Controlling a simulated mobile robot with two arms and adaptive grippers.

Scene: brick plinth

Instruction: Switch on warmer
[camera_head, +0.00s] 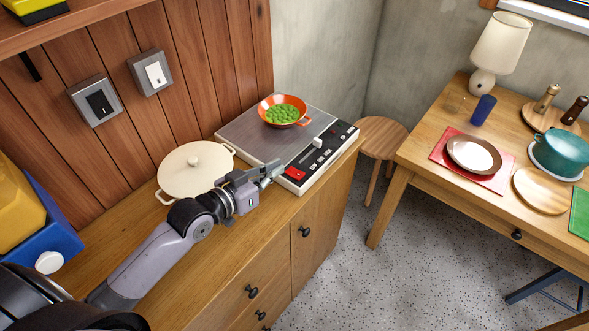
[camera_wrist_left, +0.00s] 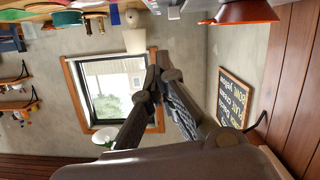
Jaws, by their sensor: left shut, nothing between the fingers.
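The warmer (camera_head: 235,133) is a flat grey metal plate with a black control strip (camera_head: 327,150) along its front right edge. A red switch (camera_head: 295,174) sits at the near end of that strip; I cannot tell its position. A pale slider knob (camera_head: 318,142) is further along. An orange pan (camera_head: 271,101) with green peas stands on the plate. My left gripper (camera_head: 278,168) is shut and empty, its tips just left of the red switch; I cannot tell if they touch. In the left wrist view, the closed fingertips (camera_wrist_left: 160,72) show below the orange pan (camera_wrist_left: 246,12).
A cream lidded pot (camera_head: 195,172) stands on the wooden counter left of the warmer. Two wall switches, one black (camera_head: 97,102) and one white (camera_head: 155,74), are above. A blue crate (camera_head: 48,228) is at left. A stool (camera_head: 382,139) and set table (camera_head: 458,205) are at right.

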